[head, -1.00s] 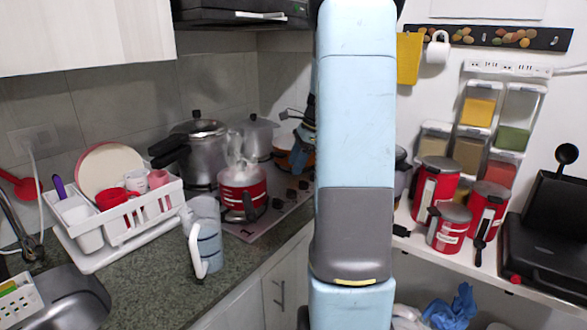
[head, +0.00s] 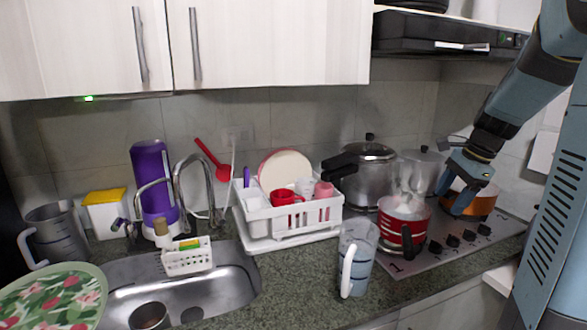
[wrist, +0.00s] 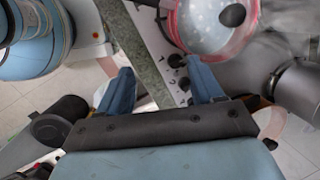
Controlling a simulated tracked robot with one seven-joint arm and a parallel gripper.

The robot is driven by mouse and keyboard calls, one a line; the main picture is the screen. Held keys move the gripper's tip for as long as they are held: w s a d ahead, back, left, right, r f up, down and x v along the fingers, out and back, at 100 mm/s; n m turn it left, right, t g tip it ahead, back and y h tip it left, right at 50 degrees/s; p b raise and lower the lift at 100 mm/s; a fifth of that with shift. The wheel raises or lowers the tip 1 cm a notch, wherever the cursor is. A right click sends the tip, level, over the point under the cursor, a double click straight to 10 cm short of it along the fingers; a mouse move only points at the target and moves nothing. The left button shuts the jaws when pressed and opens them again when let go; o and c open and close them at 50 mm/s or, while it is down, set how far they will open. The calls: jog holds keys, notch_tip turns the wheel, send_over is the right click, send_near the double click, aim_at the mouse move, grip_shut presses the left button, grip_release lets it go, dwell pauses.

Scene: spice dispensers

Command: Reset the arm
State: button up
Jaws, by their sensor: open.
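My gripper (head: 462,190) is at the right of the head view, pointing down above the back right of the stove. Its two blue fingers are spread with nothing between them, as the wrist view (wrist: 163,88) shows. In the head view the gripper overlaps an orange pan (head: 483,203); I cannot tell whether they touch. My blue arm comes down from the upper right. The spice dispensers are not in the current views.
A red pot (head: 400,238) and a pressure cooker (head: 366,180) stand on the stove (head: 425,262). A clear jug (head: 356,255) stands on the counter front. A white dish rack (head: 290,228) and sink (head: 225,290) lie left. A range hood (head: 440,35) hangs above.

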jog(key=s+a+r+n+t+h, duration=0.1)
jog(key=s+a+r+n, duration=0.1)
jog(key=s+a+n, duration=0.5)
jog(key=s+a+r+n+t+h, duration=0.1)
jog(key=s+a+r+n+t, duration=0.1)
jog(key=s+a+n, duration=0.6)
jog(key=shift+s+a+r+n+t+h, duration=0.25)
jog(key=shift+s+n, duration=0.75)
jog(key=shift+s, duration=1.45)
jog(key=shift+d, duration=0.1)
